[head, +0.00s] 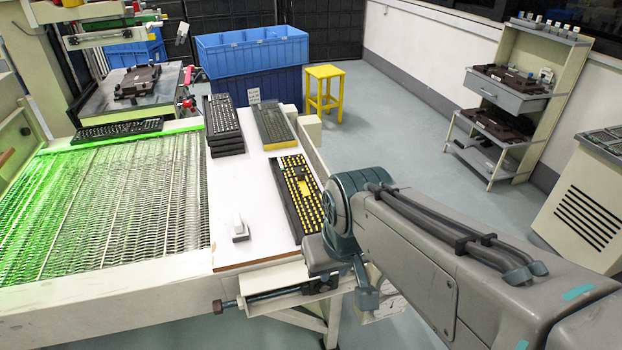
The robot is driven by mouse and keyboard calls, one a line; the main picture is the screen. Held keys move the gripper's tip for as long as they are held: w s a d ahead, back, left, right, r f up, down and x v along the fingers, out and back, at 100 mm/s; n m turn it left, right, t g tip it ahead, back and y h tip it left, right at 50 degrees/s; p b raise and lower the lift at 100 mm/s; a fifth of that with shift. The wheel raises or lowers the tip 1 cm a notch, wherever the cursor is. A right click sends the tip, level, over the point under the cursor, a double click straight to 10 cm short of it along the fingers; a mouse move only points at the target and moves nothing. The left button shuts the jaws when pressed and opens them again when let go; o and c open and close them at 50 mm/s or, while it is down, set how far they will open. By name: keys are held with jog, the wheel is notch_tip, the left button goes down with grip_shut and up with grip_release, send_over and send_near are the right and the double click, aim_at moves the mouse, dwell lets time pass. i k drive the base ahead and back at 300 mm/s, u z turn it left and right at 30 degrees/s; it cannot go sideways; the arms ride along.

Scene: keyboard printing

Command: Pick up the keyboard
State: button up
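A black keyboard with yellow keys (301,192) lies on the white table (240,190), near its right edge. A stack of black keyboards (222,125) stands at the table's back left. Another stack with a grey-topped keyboard with yellowish sides (272,127) is beside it. One more black keyboard (118,130) lies at the far end of the mesh conveyor. My arm reaches in from the lower right, and its teal joint is just right of the yellow-keyed keyboard. I cannot make out my gripper's fingers. No keyboard is seen held.
A small white object on a dark base (239,228) sits at the table's front left. The green-lit mesh conveyor (130,200) adjoins on the left. Blue bins (252,50) and a yellow stool (324,92) stand behind. The floor to the right is open before a shelf unit (510,90).

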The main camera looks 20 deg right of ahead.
aim_at(305, 216)
jog(key=i, duration=0.95)
